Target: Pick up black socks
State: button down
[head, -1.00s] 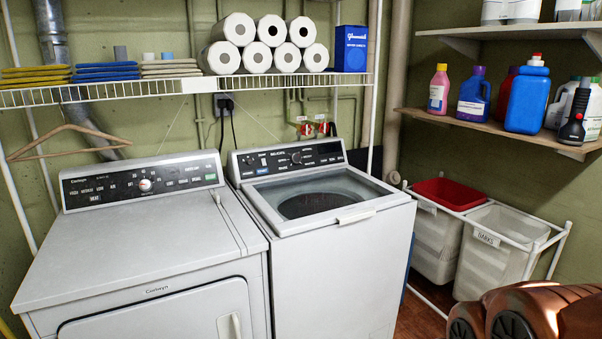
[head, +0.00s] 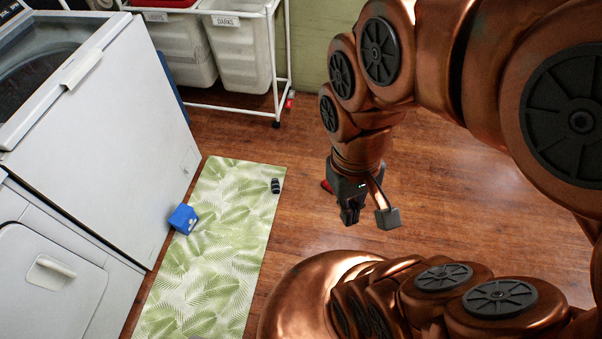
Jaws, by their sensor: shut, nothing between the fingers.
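A small, dark rolled bundle with a lighter band, which looks like the black socks (head: 276,186), lies on the leaf-patterned mat near its far right corner. My gripper (head: 370,216) hangs above the wood floor, to the right of the mat and apart from the bundle. It is shut and holds nothing. A small red thing (head: 326,186) shows beside the gripper's left side, mostly hidden behind it.
The green and white mat (head: 215,250) lies along the washer (head: 120,140). A blue box (head: 183,218) rests at its left edge. A white-framed cart with a bin labelled DARKS (head: 238,55) stands behind. Wood floor (head: 300,220) is clear between mat and gripper.

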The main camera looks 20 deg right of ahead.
aim_at(276, 183)
jog(key=z, duration=0.05)
jog(key=k, duration=0.65)
jog(key=z, duration=0.4)
jog(key=i, duration=1.4)
jog(key=u, duration=0.95)
jog(key=i, duration=0.4)
jog(key=u, duration=0.4)
